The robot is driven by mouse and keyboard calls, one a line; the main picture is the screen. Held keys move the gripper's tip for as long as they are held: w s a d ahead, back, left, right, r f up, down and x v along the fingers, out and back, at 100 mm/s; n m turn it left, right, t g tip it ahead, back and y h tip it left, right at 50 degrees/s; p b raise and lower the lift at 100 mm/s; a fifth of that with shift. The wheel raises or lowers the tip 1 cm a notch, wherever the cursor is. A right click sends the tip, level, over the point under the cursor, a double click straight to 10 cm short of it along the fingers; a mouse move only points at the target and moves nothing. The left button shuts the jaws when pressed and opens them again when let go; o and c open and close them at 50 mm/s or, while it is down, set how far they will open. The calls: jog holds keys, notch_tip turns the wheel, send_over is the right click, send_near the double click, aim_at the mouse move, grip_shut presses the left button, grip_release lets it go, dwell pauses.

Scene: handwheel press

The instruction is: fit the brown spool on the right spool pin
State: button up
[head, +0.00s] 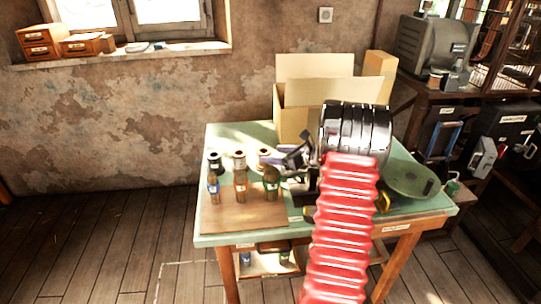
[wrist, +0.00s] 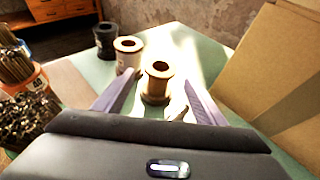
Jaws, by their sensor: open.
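The brown spool (wrist: 157,88) stands upright on the green table, between the fingers of my gripper (wrist: 160,80) in the wrist view. My gripper is open, with a visible gap to each side of the spool. In the head view the brown spool (head: 264,158) is at the right end of a row, just left of my gripper (head: 290,155). A pale spool (wrist: 127,57) and a black spool (wrist: 105,42) stand beyond it. I cannot make out the right spool pin; my arm covers part of the table in the head view.
Several jars, one green-labelled (head: 271,184), stand in front of the spools by a brown board (head: 240,214). An open cardboard box (head: 293,122) stands behind my gripper, close to the right finger in the wrist view. A round green pan (head: 412,180) is at the right.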

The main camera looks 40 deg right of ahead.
jog(key=v, duration=1)
jog(key=shift+s, duration=0.2)
jog(key=shift+d+r, duration=0.1)
jog(key=shift+r, duration=0.1)
notch_tip(320, 180, up, 8)
jog(key=shift+f, duration=0.15)
dwell(0.5)
dwell(0.5)
